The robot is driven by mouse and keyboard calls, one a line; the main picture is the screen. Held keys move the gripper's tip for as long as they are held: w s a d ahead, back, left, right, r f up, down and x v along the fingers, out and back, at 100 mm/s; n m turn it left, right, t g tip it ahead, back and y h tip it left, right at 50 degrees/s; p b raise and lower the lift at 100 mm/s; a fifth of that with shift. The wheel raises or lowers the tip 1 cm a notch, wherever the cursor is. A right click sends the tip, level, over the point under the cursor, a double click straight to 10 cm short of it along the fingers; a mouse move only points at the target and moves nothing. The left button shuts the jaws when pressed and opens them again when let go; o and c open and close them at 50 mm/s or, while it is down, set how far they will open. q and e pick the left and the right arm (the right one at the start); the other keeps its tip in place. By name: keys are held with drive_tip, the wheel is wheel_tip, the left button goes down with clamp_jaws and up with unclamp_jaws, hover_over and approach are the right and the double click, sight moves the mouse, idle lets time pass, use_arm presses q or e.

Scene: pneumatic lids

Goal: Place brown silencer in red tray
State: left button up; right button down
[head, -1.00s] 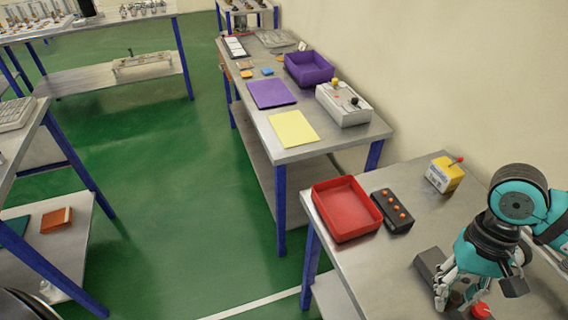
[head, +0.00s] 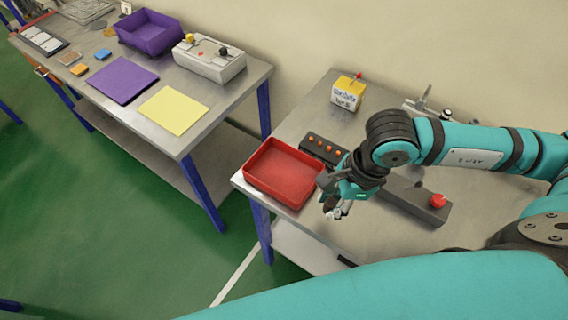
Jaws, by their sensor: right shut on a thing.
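The red tray (head: 262,180) sits on the near metal table, close to its left edge, and looks empty. My right gripper (head: 336,210) hangs just right of the tray's near right corner, with its fingers pointing down. It is shut on a small dark brown piece, the brown silencer (head: 330,202), which is mostly hidden by the fingers. The silencer appears outside the tray's rim; its exact height above the table is hard to tell. My left gripper is not in view.
A black box with orange buttons (head: 325,149) stands directly behind the tray. A dark bar with a red button (head: 437,203) lies to the right. A yellow and white box (head: 347,92) stands at the back. Purple (head: 122,80) and yellow (head: 173,109) sheets lie on the farther table.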

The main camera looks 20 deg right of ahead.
drive_tip(key=shift+s+a+m, duration=0.1)
drive_tip(key=shift+s+m, duration=0.05)
drive_tip(key=shift+m, duration=0.25)
drive_tip(key=b, duration=0.1)
drive_tip(key=w+b, duration=0.1)
drive_tip(key=b, duration=0.1)
drive_tip(key=shift+a+f+m, duration=0.25)
drive_tip(key=shift+f+m, duration=0.15)
use_arm(q)
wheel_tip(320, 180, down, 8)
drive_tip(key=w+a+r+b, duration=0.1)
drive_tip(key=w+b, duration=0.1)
drive_tip(key=b, duration=0.3)
use_arm(e)
drive_tip(key=w, duration=0.2)
drive_tip(key=p, duration=0.6)
approach(280, 175)
drive_tip(key=shift+s+a+f, duration=0.1)
drive_tip(key=shift+s+a, duration=0.05)
drive_tip(key=shift+a, duration=0.4)
drive_tip(key=shift+f, duration=0.15)
wheel_tip(280, 175, down, 3)
drive_tip(key=shift+r+p, duration=0.1)
drive_tip(key=shift+p, duration=0.9)
drive_tip(key=shift+f, duration=0.3)
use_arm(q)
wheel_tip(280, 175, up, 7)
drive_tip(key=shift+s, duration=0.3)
